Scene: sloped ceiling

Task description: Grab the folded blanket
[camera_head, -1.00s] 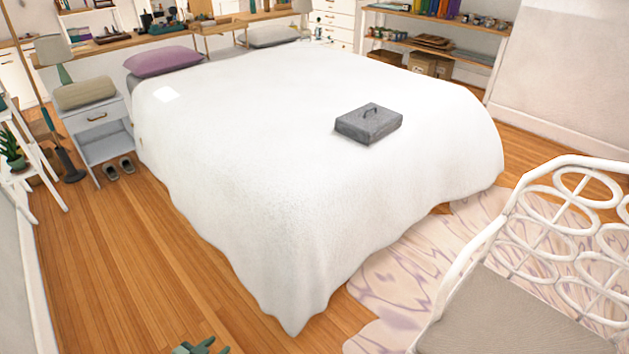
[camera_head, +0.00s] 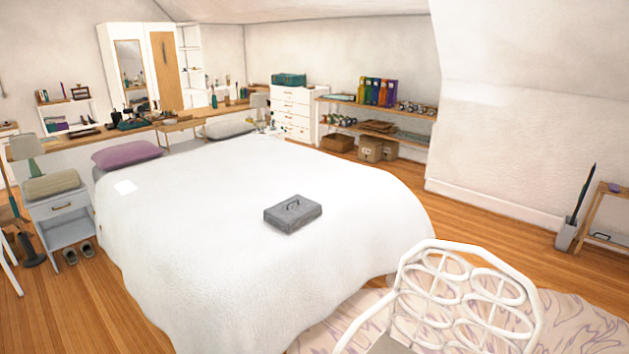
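A beige, rounded folded cloth bundle (camera_head: 52,184), which looks like a folded blanket, lies on top of the white nightstand (camera_head: 45,207) at the left, beside the bed's head end. A teal folded-looking item (camera_head: 289,80) lies on the white chest of drawers (camera_head: 292,113) at the back; I cannot tell if it is cloth. Neither of my grippers is in view.
A large bed with a white cover (camera_head: 230,250) fills the middle, with a grey handled box (camera_head: 292,214) on it. A white chair (camera_head: 465,310) stands at the front right. Grey slippers (camera_head: 78,252) lie by the nightstand. Wooden floor (camera_head: 60,315) is clear at lower left.

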